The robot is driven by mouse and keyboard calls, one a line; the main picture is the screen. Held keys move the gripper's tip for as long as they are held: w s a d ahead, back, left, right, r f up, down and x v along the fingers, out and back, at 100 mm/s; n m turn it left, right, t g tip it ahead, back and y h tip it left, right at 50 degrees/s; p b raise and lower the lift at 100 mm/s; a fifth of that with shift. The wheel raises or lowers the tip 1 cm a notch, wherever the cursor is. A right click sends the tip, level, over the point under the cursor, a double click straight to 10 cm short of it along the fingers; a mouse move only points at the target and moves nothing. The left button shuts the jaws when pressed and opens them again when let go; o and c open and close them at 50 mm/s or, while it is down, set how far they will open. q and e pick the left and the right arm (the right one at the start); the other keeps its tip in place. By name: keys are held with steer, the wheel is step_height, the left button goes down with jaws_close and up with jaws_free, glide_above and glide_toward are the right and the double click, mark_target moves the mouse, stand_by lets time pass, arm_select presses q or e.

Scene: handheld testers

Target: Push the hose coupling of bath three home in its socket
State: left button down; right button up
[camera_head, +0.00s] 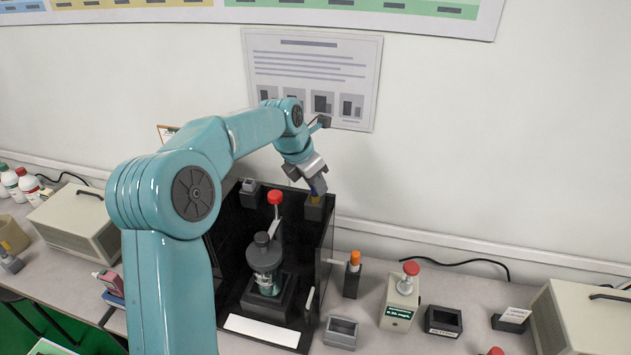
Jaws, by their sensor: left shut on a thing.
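My left gripper (318,186) reaches over the black open-topped box (325,235) to its back right corner. It is shut on a small yellow-brown piece (316,199), mostly hidden by the fingers. That piece is at the top of a dark block (313,212) in the corner; I cannot tell how deep it sits. I cannot make out a hose coupling, a numbered bath or a socket by name. A clear vessel with a grey lid (264,252) stands in the box, beside a red-knobbed lever (275,198). My right gripper is not in view.
A second dark block (250,192) stands at the box's back left. To the right are an orange-capped holder (353,272), a red-knobbed tester (401,297), a grey tray (341,333) and a black tray (443,321). Beige cases (75,222) stand at both sides.

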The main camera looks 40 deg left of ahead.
arm_select(q)
steer(key=shift+f, duration=0.1)
steer(key=c, duration=0.9)
jaws_free()
steer(key=v, duration=1.6)
steer(key=shift+r, duration=0.2)
steer(key=shift+d, duration=0.1)
